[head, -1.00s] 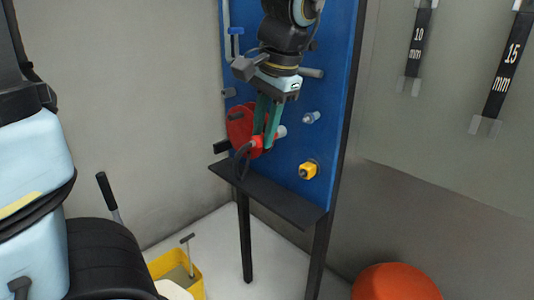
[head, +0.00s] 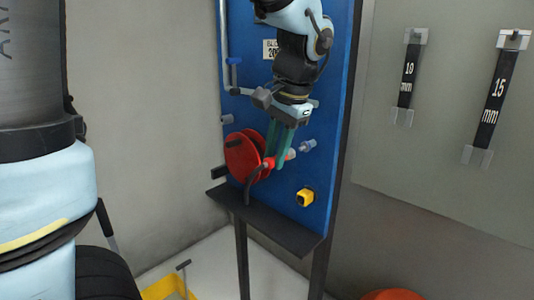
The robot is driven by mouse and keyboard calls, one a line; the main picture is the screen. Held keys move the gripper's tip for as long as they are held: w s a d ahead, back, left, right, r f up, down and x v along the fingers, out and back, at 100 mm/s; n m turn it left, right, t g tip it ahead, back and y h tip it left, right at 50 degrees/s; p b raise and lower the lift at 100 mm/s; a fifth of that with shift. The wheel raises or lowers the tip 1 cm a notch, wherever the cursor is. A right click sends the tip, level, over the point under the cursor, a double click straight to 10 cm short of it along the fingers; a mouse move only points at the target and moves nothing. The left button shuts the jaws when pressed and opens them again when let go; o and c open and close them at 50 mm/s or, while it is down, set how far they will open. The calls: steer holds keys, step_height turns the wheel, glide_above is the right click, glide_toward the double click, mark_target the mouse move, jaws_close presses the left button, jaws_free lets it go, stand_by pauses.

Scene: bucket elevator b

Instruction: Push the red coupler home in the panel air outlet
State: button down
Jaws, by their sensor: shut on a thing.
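My gripper (head: 272,163), with green fingers, points down and is shut on the red coupler (head: 267,164) in front of the blue panel. The fingers hide part of the coupler. A dark hose (head: 249,188) hangs from the coupler's left end. A pale grey tip (head: 290,154) shows just right of the fingers, seemingly in line with the coupler. A grey fitting on the panel (head: 308,146), likely the air outlet, is a little to its right and slightly higher. A small gap seems to show between tip and fitting; I cannot tell their depth.
A red reel (head: 238,158) is mounted left of the coupler, close to the fingers. A yellow-and-black knob (head: 305,197) sits below the fitting. A dark shelf (head: 275,222) runs along the panel's bottom. A blue-handled valve pipe (head: 233,75) stands upper left.

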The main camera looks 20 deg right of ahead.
steer(key=shift+w+d, duration=0.35)
steer(key=shift+d, duration=0.35)
steer(key=shift+p, duration=0.65)
stand_by(1.1)
steer(key=shift+w+d+r+p, duration=0.1)
steer(key=shift+w+d+p, duration=0.3)
steer(key=shift+d, duration=0.3)
steer(key=shift+w+d+p, duration=0.25)
steer(key=shift+w+d, duration=0.15)
steer(key=shift+d, duration=0.3)
stand_by(0.3)
steer(key=c, duration=0.7)
jaws_free()
